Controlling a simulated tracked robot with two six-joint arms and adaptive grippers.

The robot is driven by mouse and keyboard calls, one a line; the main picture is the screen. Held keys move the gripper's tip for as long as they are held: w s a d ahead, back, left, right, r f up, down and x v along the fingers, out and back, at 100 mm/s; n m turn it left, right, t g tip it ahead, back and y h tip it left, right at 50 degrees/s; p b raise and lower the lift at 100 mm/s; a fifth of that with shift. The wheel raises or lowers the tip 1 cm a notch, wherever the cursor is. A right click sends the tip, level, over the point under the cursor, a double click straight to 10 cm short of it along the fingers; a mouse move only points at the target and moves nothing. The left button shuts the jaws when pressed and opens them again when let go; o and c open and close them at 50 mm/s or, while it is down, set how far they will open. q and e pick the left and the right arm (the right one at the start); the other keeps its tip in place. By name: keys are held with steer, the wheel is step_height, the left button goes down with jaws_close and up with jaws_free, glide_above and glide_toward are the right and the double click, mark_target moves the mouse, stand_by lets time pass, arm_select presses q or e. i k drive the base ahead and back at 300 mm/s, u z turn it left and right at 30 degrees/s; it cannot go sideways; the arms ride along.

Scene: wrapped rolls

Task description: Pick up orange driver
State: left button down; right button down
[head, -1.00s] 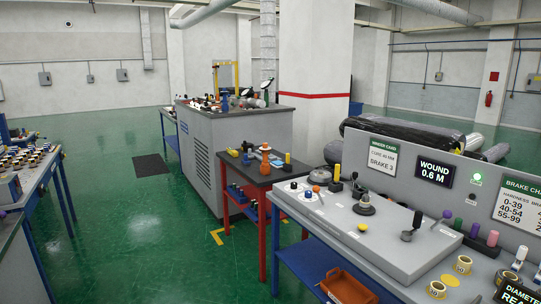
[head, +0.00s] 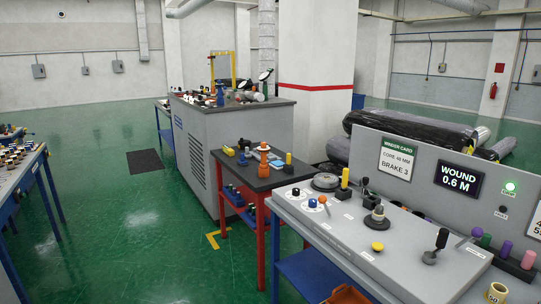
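An orange upright object (head: 263,161) stands on the dark top of a small red-legged table (head: 246,177) in the middle of the head view. It has a wide lower part and a narrower neck. It may be the orange driver, but it is too small to tell. Neither of my grippers is in view.
A grey control console (head: 365,240) with knobs and levers fills the lower right. A large grey cabinet (head: 245,140) with tools on top stands behind the small table. A blue-legged bench (head: 30,175) is at the left edge. Green floor (head: 120,220) between them is clear.

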mark_target(263, 165)
steer(key=u, duration=0.35)
steer(key=i, duration=1.15)
steer(key=u, duration=0.35)
steer(key=i, duration=1.4)
steer(key=z, duration=0.55)
steer(key=i, duration=0.35)
steer(key=z, duration=0.3)
